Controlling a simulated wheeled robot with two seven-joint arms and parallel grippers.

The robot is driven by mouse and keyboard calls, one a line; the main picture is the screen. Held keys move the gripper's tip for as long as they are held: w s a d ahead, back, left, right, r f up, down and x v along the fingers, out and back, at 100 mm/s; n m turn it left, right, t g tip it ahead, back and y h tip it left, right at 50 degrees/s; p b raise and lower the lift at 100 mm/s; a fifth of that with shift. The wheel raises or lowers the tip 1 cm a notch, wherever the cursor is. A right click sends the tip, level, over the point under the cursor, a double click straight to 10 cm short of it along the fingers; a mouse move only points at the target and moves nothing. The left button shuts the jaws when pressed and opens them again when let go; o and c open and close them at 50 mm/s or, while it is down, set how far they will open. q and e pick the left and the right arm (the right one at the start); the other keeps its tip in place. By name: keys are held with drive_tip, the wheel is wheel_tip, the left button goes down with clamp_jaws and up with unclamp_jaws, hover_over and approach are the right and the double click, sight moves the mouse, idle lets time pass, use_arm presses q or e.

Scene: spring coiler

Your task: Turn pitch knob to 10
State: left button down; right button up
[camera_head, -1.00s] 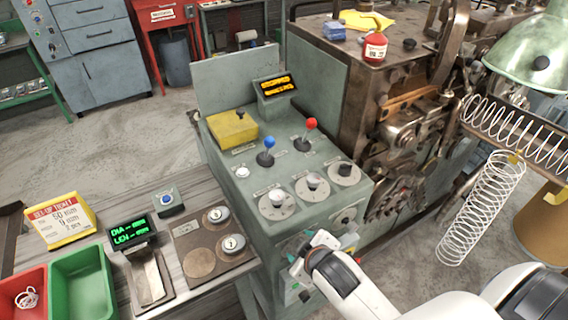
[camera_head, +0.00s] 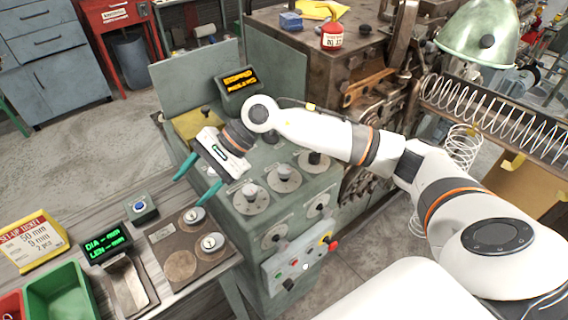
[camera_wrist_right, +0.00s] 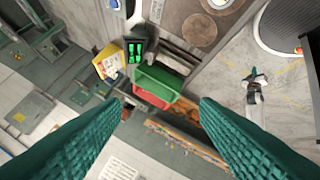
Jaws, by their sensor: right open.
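The green coiler console (camera_head: 252,238) stands in the middle of the head view. Three round dial knobs sit on its top, a left one (camera_head: 250,190), a middle one (camera_head: 283,172) and a right one (camera_head: 314,160). My right gripper (camera_head: 187,190) is open and empty, over the console's left edge, apart from the dials. Its green fingers frame the right wrist view (camera_wrist_right: 162,104). My left gripper is out of view.
My right arm crosses above the console and hides its levers. A lit display (camera_head: 240,80) stands at the console's back. A bench at left holds a yellow set-up ticket (camera_head: 32,241), a readout (camera_head: 106,244) and a green bin (camera_head: 68,287). Red and yellow buttons (camera_head: 328,240) are on the front.

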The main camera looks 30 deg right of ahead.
drive_tip(key=w+d+n+h, duration=0.3)
drive_tip(key=d+h, duration=0.3)
drive_tip(key=d, duration=0.7)
drive_tip(key=r+g+h, duration=0.1)
drive_tip(key=h, duration=0.4)
hover_over(285, 167)
wheel_tip(285, 167, down, 11)
drive_tip(key=p, duration=0.5)
drive_tip(key=shift+r+p, duration=0.15)
drive_tip(key=shift+p, duration=0.2)
drive_tip(key=shift+f, duration=0.5)
drive_tip(key=shift+c, duration=0.5)
drive_tip(key=c, duration=0.9)
